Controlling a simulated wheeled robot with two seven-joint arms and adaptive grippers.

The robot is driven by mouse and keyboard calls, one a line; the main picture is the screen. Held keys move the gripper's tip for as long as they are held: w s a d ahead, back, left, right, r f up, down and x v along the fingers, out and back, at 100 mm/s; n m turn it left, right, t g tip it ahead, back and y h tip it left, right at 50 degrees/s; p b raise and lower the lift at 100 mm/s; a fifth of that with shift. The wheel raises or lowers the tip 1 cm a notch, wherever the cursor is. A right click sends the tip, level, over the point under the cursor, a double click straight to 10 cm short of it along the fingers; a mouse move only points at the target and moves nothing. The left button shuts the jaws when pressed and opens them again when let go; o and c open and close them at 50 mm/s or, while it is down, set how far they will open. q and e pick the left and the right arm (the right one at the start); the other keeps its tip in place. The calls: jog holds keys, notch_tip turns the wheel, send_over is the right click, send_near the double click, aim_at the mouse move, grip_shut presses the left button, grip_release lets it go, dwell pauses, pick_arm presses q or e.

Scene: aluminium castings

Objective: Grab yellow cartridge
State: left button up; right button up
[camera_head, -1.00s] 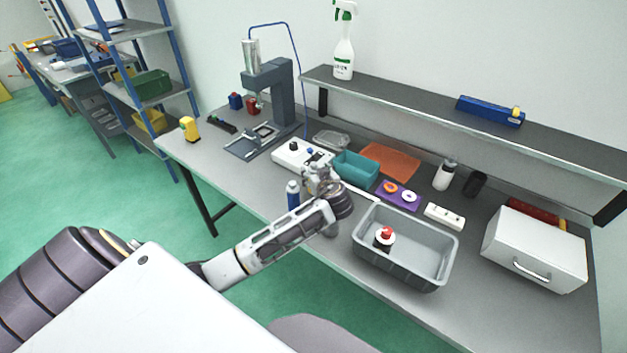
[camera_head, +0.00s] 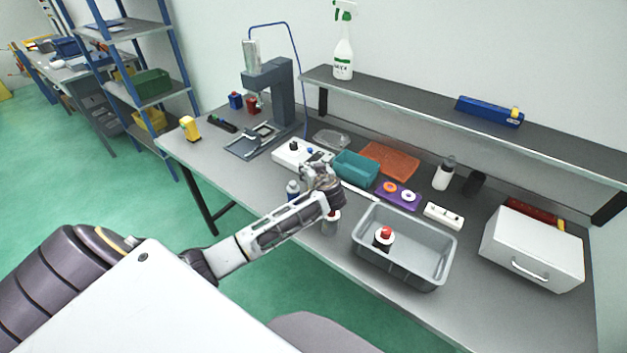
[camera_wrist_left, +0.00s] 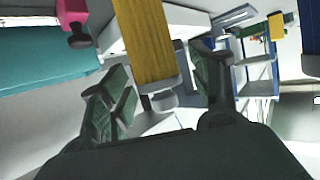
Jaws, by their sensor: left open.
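In the left wrist view a long yellow piece (camera_wrist_left: 146,38) with a pale grey end comes down from the top edge between the two fingers. My left gripper (camera_wrist_left: 160,92) is open, with green-padded fingers on either side of it and visible gaps. In the head view my left gripper (camera_head: 320,174) is over the bench in front of the teal bin, by the white control box. No yellow piece shows there; the gripper may hide it. Another yellow object (camera_head: 189,128) stands upright at the bench's left end. I cannot tell if it is the cartridge. My right gripper is out of view.
The teal bin (camera_head: 355,168), white control box (camera_head: 292,157), grey tub (camera_head: 448,243) and press (camera_head: 282,95) crowd the bench. The left end is clearer.

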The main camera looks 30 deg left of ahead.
pick_arm(q)
jog(key=shift+c, duration=0.5)
jog(key=c, duration=0.9)
grip_shut()
jog(key=shift+r, duration=0.15)
notch_tip(320, 180, up, 9)
jog(key=shift+r+b, duration=0.2)
jog(key=shift+b, duration=0.7)
jog(key=shift+r, duration=0.15)
